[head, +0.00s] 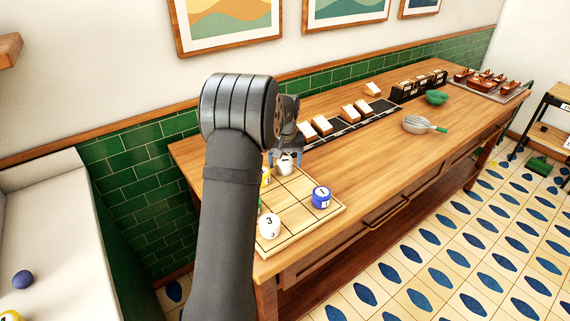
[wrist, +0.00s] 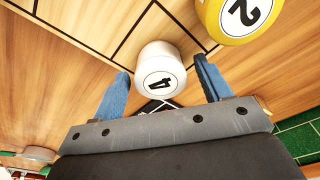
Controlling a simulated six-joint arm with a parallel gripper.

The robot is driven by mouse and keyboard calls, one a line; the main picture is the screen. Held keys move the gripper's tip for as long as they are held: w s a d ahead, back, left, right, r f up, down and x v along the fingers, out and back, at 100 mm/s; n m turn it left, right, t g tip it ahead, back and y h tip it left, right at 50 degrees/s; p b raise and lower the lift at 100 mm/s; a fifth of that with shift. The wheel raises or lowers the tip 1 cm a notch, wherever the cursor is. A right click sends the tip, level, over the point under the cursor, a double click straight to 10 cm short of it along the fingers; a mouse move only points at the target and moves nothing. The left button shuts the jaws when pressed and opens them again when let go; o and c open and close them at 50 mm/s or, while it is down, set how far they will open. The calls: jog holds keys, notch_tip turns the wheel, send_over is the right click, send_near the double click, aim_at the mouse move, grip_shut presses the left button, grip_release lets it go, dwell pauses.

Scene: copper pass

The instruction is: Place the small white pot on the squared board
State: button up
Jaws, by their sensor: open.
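The small white pot (wrist: 158,55), marked 4, is between the two blue fingers of my gripper (wrist: 161,68) in the wrist view. The fingers are open, with a gap on each side of it. In the head view the pot (head: 285,168) appears to stand at the far corner of the squared board (head: 296,224), below my gripper (head: 285,156). A yellow pot (wrist: 238,18) marked 2 is close beside it; in the head view my arm partly hides the yellow pot (head: 266,177). A blue pot (head: 320,198) and a larger-looking white pot (head: 269,226) marked 3 stand on the board.
Behind the board, a dark strip (head: 350,127) with small cartons runs along the wooden counter (head: 385,160). A pan (head: 417,125) and a green bowl (head: 436,97) stand farther right. The counter between board and pan is clear. A purple ball (head: 23,280) lies at lower left.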

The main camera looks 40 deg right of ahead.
aim_at(285, 163)
notch_tip(285, 163, up, 11)
jog(key=s, duration=0.1)
jog(key=shift+a+f, duration=0.15)
jog(key=shift+a, duration=0.2)
jog(key=f, duration=0.8)
jog(key=w+f, duration=0.1)
jog(key=f, duration=0.3)
jog(key=shift+d+f, duration=0.15)
jog(key=shift+d, duration=0.2)
notch_tip(285, 163, up, 2)
jog(key=shift+r, duration=0.95)
